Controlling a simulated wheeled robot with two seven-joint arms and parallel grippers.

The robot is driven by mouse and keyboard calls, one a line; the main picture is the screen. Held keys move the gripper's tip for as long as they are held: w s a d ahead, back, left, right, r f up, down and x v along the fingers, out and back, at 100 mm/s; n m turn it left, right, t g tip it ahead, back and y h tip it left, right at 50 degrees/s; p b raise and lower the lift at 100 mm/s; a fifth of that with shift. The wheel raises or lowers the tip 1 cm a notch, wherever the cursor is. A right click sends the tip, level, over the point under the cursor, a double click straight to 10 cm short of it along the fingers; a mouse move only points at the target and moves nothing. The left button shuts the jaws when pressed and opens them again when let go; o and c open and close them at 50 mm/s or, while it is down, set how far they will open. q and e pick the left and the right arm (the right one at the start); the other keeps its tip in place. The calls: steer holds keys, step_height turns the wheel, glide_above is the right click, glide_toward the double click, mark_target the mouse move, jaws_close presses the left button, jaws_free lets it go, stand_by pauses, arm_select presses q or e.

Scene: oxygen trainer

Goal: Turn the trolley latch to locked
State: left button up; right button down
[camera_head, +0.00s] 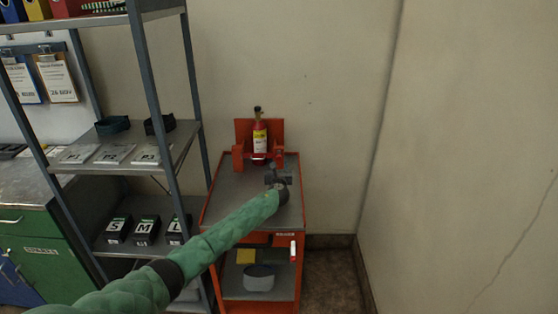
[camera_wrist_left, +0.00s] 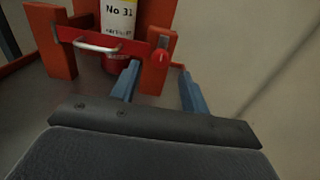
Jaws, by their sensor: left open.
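The orange-red trolley (camera_head: 210,205) stands by the back wall. A red cylinder with a yellow-and-white label (camera_head: 260,140) stands upright at its back, behind a red bar with a silver handle (camera_wrist_left: 97,46). My left gripper (camera_head: 278,177) is over the trolley top, in front of the cylinder. In the left wrist view its blue fingers (camera_wrist_left: 160,72) are open and empty, pointing at the knob, which lies ahead between them.
A metal shelf rack (camera_head: 168,150) with boxes marked S, M and L (camera_head: 146,230) stands left of the trolley. A grey bin (camera_head: 259,278) and a yellow item (camera_head: 246,256) sit on the trolley's lower shelf. A bare wall (camera_head: 460,150) closes the right side.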

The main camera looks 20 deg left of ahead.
mark_target(279, 158)
arm_select(q)
steer(key=shift+x, duration=2.7)
steer(key=c, duration=1)
